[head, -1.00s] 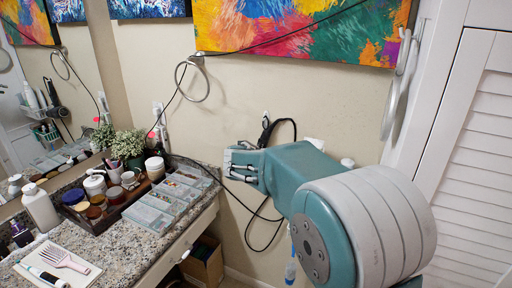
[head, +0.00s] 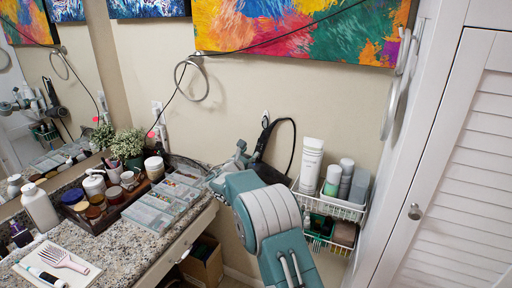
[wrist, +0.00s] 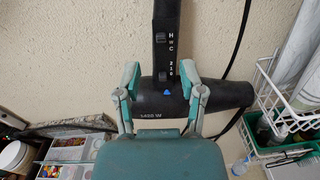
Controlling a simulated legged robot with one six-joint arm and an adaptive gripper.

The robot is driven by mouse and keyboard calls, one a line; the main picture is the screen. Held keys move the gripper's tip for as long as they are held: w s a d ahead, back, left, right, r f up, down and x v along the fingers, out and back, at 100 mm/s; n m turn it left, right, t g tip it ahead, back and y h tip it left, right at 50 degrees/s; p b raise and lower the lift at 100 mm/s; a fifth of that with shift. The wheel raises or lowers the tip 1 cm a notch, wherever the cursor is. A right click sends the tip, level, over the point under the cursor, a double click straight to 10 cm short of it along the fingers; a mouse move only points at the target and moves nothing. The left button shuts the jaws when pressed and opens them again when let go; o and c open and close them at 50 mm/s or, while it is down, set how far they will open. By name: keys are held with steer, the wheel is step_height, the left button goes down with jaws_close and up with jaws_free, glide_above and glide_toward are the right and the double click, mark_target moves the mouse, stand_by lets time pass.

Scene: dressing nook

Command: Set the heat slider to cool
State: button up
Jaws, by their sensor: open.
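A black hair dryer (wrist: 158,97) hangs against the wall with its handle (wrist: 166,20) up and its barrel across below. The heat slider (wrist: 161,38) is a small dark switch on the handle, beside the letter H and above the C. A second slider (wrist: 159,69) sits lower, beside the marks 2, 1, 0. My gripper (wrist: 161,72) is open and empty, its fingers on either side of the lower handle, in front of the barrel. I cannot tell whether they touch it. In the head view, my gripper (head: 236,158) is left of the partly hidden dryer (head: 266,145).
A white wire basket (head: 335,208) with bottles hangs on the wall at the right. The granite counter (head: 110,240), with jars and clear organizers, is at the left. A dark cord (wrist: 239,45) runs beside the handle. A louvred door (head: 460,170) stands far right.

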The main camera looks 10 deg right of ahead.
mark_target(258, 144)
steer(key=x, duration=0.5)
steer(key=shift+w+d, duration=0.25)
steer(key=shift+w, duration=0.1)
